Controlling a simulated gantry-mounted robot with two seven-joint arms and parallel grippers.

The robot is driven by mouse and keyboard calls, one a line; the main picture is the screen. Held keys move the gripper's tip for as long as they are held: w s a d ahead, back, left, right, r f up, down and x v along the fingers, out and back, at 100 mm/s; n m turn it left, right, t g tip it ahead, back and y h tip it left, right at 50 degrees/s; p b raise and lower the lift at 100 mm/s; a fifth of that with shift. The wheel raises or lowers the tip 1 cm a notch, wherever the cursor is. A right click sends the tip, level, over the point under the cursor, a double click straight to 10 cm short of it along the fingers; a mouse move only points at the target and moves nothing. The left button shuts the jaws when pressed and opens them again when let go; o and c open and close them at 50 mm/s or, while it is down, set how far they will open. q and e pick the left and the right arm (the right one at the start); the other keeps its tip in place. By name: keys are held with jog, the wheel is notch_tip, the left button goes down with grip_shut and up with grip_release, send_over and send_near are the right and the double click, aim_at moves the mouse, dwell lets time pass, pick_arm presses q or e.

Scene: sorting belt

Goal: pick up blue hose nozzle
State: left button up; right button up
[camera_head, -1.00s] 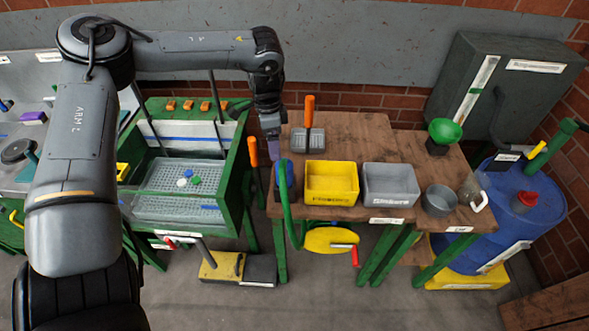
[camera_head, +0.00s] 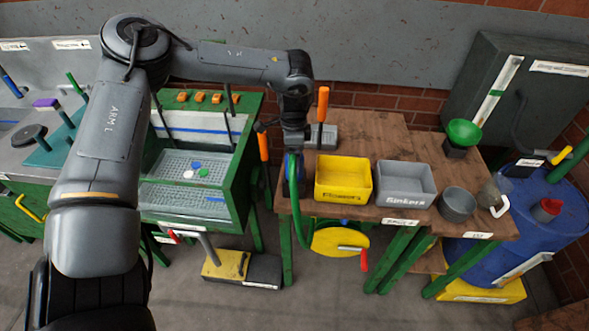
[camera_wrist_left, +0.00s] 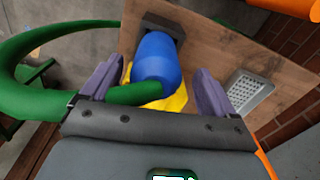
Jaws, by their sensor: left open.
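The blue hose nozzle (camera_wrist_left: 157,60) shows in the left wrist view between the two purple fingers of my left gripper (camera_wrist_left: 158,72). The fingers are open, one on each side, with a visible gap to the nozzle. The green hose (camera_wrist_left: 50,68) runs from the nozzle's near end to the left. In the head view my left gripper (camera_head: 291,150) is at the left end of the wooden table, over the nozzle, which is mostly hidden there. The hose (camera_head: 297,205) hangs down past the table's edge. My right gripper is out of view.
A yellow bin (camera_head: 343,197) and a grey bin (camera_head: 405,200) stand just right of the nozzle. An upright orange handle (camera_head: 322,104) rises from a grey tray behind. The green sorting frame (camera_head: 240,165) stands close on the left. A wooden table (camera_head: 440,165) carries the bins.

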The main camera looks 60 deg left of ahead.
pick_arm(q)
jog(key=shift+d+f+b, duration=0.2)
jog(key=shift+f+b, duration=0.1)
jog(key=shift+f, duration=2.05)
jog(key=c, duration=1.2)
